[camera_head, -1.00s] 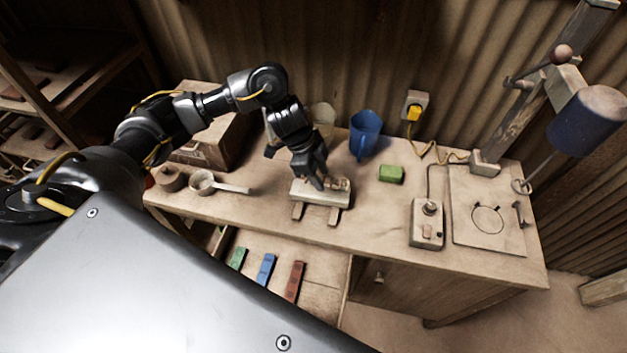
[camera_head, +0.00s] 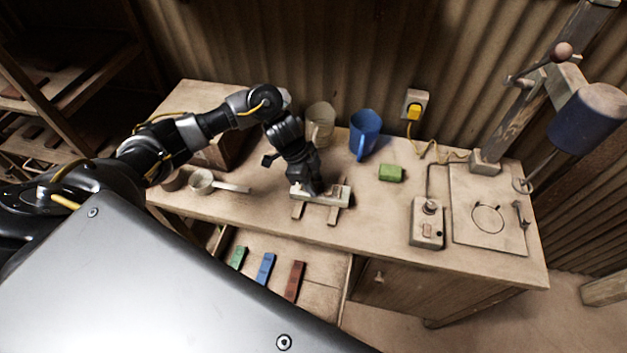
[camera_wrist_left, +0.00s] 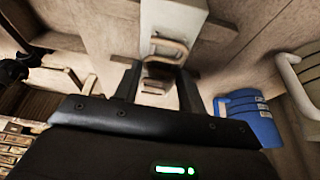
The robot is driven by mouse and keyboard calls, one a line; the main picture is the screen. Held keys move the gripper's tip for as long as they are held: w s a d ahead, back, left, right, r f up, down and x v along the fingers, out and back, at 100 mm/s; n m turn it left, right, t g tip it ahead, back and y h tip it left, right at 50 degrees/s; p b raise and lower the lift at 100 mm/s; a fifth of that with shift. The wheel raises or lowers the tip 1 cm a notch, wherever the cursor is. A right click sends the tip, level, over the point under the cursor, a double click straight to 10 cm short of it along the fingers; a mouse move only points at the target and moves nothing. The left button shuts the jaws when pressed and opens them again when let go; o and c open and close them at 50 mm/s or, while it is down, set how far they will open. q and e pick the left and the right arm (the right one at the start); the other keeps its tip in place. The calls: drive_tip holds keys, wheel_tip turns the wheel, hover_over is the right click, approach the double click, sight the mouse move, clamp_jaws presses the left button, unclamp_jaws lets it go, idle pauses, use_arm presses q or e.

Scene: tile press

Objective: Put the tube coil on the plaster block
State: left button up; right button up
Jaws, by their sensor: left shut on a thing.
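The plaster block (camera_head: 341,197) is a pale, flat bar lying across two wooden strips on the bench. It also shows in the left wrist view (camera_wrist_left: 178,14) as a pale slab running away from the fingers. My left gripper (camera_head: 309,190) points down at the block and hides part of its top. In the left wrist view its two fingers (camera_wrist_left: 158,82) stand a little apart, shut on the tube coil (camera_wrist_left: 164,47), a tan looped piece directly over the block. Whether the coil touches the block I cannot tell. My right gripper is in neither view.
A blue mug (camera_head: 364,135) and a beige mug (camera_head: 320,124) stand behind the block. A green block (camera_head: 391,173) lies to its right, a switch box (camera_head: 427,228) and press beyond. A handled pan (camera_head: 202,181) is at left. An open drawer below holds coloured bars.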

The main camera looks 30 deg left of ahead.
use_arm(q)
drive_tip(key=shift+f, duration=0.2)
drive_tip(key=o, duration=1)
drive_tip(key=shift+c, duration=0.2)
drive_tip(key=v, duration=1.2)
drive_tip(key=shift+r, duration=0.15)
